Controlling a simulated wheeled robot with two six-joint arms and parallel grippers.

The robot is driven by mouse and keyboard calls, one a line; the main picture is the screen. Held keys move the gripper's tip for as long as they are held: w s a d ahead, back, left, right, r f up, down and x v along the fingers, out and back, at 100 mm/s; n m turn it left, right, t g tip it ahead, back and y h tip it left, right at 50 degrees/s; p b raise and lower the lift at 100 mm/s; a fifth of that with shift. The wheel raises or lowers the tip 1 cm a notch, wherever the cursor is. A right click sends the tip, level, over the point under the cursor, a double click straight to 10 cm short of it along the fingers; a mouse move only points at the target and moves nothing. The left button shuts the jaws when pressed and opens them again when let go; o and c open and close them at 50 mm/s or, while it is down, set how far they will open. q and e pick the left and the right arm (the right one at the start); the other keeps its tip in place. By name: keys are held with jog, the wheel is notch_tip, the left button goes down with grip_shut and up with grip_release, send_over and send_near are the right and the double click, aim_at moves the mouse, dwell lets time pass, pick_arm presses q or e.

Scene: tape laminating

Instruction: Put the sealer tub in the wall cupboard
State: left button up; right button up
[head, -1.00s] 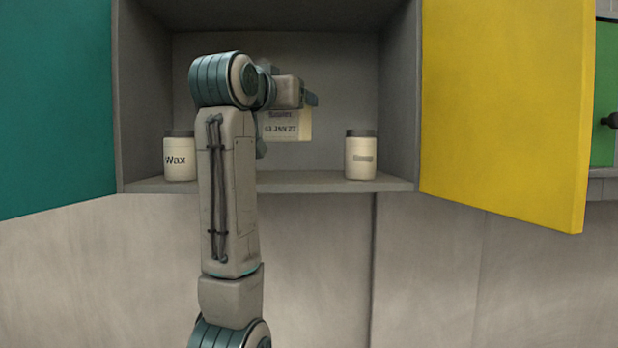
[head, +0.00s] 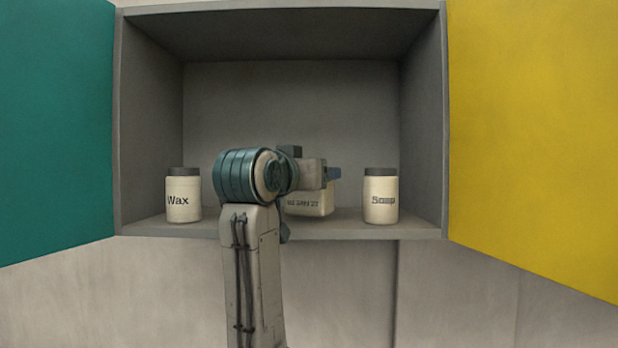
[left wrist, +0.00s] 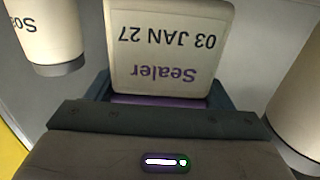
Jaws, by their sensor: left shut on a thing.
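The sealer tub (head: 310,204) is a pale tub with a date on its label. It is inside the open wall cupboard (head: 420,130), between two jars, low over the shelf floor. I cannot tell if it touches the shelf. My left gripper (head: 322,174) is shut on the tub near its top, and the arm hides part of the tub's left side. In the left wrist view the tub (left wrist: 168,45) shows upside down, with "Sealer" and "03 JAN 27" readable, between my fingers (left wrist: 160,95). My right gripper is in no view.
A wax jar (head: 183,196) stands on the shelf at left and a soap jar (head: 381,196) at right. The teal door (head: 55,130) and yellow door (head: 530,140) stand open. The shelf has free room between tub and soap jar.

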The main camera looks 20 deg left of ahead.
pick_arm(q)
jog(key=shift+s+f, duration=0.1)
jog(key=shift+f, duration=0.3)
jog(key=shift+s+f, duration=0.1)
jog(key=shift+f, duration=0.3)
jog(key=o, duration=1.2)
jog(key=shift+r, duration=0.1)
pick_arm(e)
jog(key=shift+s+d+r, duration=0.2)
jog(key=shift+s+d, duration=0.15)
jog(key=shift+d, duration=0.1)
